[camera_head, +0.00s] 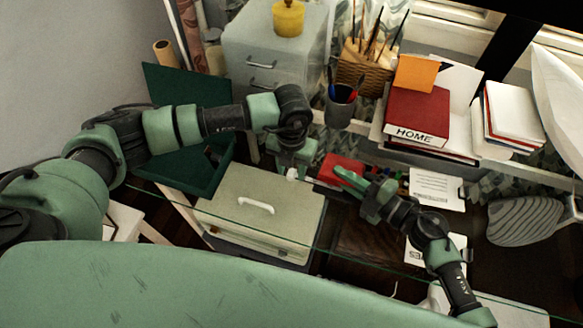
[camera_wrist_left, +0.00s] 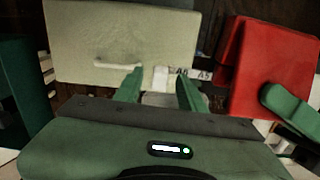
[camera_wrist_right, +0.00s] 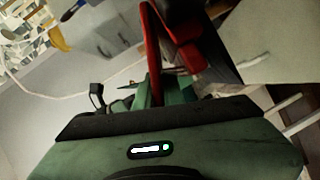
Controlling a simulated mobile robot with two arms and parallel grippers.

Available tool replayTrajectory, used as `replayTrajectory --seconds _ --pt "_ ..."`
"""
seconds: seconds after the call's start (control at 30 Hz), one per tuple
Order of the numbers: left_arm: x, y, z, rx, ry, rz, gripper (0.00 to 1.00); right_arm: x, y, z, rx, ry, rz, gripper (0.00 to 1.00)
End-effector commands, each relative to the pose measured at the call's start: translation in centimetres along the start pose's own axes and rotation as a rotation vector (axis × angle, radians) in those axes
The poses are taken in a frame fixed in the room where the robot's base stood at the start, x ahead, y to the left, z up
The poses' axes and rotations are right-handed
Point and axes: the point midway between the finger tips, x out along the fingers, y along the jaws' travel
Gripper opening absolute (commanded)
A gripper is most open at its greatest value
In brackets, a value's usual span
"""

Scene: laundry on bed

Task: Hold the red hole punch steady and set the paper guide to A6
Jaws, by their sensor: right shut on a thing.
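The red hole punch (camera_head: 345,165) sits right of the beige box in the head view. It fills the right side of the left wrist view (camera_wrist_left: 270,65). A pale guide strip (camera_wrist_left: 190,73) marked A6 and A5 sticks out from its left side. A white block (camera_wrist_left: 161,77) sits at the strip's left, beyond A6. My left gripper (camera_head: 291,174) points down at this end, its fingers apart on either side of the white block; contact cannot be told. My right gripper (camera_head: 347,177) is shut on the red hole punch, which also shows in the right wrist view (camera_wrist_right: 153,50).
A beige box with a white handle (camera_head: 225,195) stands left of the punch, close to my left gripper. Behind are grey drawers (camera_head: 270,60), a pen cup (camera_head: 341,106) and a red book (camera_head: 416,112). A dark green open box (camera_head: 185,175) is at left.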

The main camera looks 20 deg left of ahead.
Motion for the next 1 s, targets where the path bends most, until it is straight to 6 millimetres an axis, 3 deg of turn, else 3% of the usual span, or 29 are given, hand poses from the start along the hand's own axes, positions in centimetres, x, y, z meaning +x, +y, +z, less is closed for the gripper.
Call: replayTrajectory --seconds 0.03,0.17,0.2,1.0 --pt "0.02 0.00 -0.01 0.000 0.000 0.000 0.40 -0.03 -0.34 -0.06 0.003 0.001 -0.005 0.00" --pt "0.01 0.01 -0.01 0.000 0.000 0.000 0.04 -0.03 -0.34 -0.06 0.003 0.001 -0.005 0.00" --pt "0.00 0.01 -0.01 0.000 0.000 0.000 0.00 -0.03 -0.34 -0.06 0.003 0.001 -0.005 0.00" --pt "-0.05 0.02 0.01 -0.001 0.000 0.000 0.00 -0.03 -0.34 -0.05 0.003 0.000 -0.005 0.00"
